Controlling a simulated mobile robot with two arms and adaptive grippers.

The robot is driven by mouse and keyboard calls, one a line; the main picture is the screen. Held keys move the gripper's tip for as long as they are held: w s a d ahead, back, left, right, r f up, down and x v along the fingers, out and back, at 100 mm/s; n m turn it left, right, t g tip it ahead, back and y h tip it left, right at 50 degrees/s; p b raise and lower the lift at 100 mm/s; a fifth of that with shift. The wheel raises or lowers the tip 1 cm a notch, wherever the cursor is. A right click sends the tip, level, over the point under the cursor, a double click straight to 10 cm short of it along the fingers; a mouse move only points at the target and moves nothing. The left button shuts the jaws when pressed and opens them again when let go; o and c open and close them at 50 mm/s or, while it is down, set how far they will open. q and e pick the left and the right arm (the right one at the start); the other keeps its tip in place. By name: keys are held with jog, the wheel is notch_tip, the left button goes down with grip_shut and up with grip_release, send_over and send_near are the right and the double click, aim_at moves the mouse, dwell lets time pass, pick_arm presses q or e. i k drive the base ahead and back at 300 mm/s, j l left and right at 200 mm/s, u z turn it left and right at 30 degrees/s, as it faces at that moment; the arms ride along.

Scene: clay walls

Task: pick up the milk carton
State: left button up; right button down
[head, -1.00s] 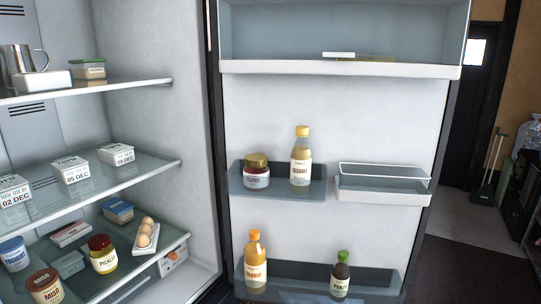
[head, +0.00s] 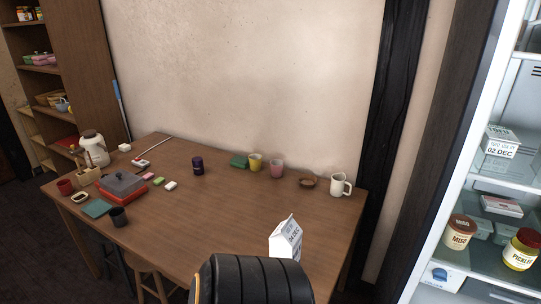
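A white gable-top milk carton (head: 286,240) with dark date print stands out at the front right of the wooden table (head: 235,225) in the head view. Its lower part is hidden behind a black ribbed part of my own arm at the bottom centre. I cannot tell whether the carton rests on the table or is held. No fingertips of either gripper show.
A red box with a grey lid (head: 123,187) is at the left. Stools are below the table. The open fridge (head: 465,190) stands right.

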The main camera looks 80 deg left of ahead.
aim_at(286, 242)
jog(key=u, duration=2.4)
